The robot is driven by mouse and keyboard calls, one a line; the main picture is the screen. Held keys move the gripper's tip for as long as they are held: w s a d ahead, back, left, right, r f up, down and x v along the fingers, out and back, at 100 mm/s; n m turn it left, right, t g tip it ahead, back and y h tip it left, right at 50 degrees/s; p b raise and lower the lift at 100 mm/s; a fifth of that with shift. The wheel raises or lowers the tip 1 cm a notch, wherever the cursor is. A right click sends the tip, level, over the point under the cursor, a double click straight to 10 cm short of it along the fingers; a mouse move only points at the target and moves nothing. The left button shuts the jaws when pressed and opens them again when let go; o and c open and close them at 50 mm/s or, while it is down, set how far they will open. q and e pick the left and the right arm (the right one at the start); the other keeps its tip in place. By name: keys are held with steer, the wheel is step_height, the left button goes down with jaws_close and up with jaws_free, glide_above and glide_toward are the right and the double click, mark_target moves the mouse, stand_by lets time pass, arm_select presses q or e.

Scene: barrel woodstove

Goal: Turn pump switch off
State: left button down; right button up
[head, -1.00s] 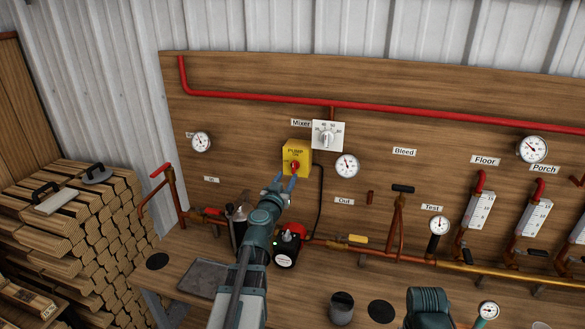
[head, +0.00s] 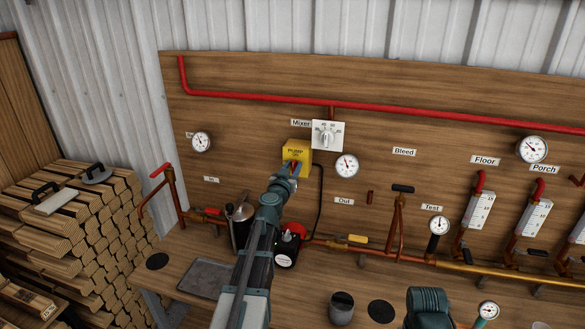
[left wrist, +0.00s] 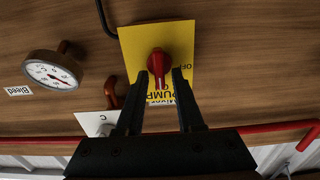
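The pump switch is a yellow box (head: 299,149) labelled PUMP on the wooden panel, with a red knob on its face. In the left wrist view the yellow plate (left wrist: 180,38) appears upside down, with the red knob (left wrist: 158,63) in its middle and "OFF" lettering at its side. My left gripper (head: 291,170) is at the switch and covers much of the knob in the head view. In the left wrist view its two dark fingers (left wrist: 162,78) are apart, with the knob between their tips. Contact with the knob cannot be told. My right gripper is out of view.
The white mixer dial (head: 328,135) sits close at the upper right of the switch, with a round gauge (head: 347,166) below it. A black and red pump (head: 288,246) and copper pipes lie below. A red pipe (head: 250,96) runs above.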

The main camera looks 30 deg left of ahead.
arm_select(q)
steer(key=shift+n, duration=0.4)
steer(key=n, duration=0.4)
steer(key=shift+s+a+f, duration=0.1)
steer(key=shift+a, duration=0.1)
steer(key=shift+s+a+f+n+b, duration=0.1)
steer(key=shift+f+n+b, duration=0.1)
steer(key=shift+n, duration=1.95)
steer(key=shift+w+a+f+n+b, duration=0.1)
steer(key=shift+a+f+n+b, duration=0.1)
steer(key=shift+n, duration=2)
steer(key=shift+s+a+f+n+b, duration=0.1)
steer(key=shift+n+b, duration=0.1)
steer(key=shift+n, duration=1.95)
steer(key=c, duration=0.9)
jaws_free()
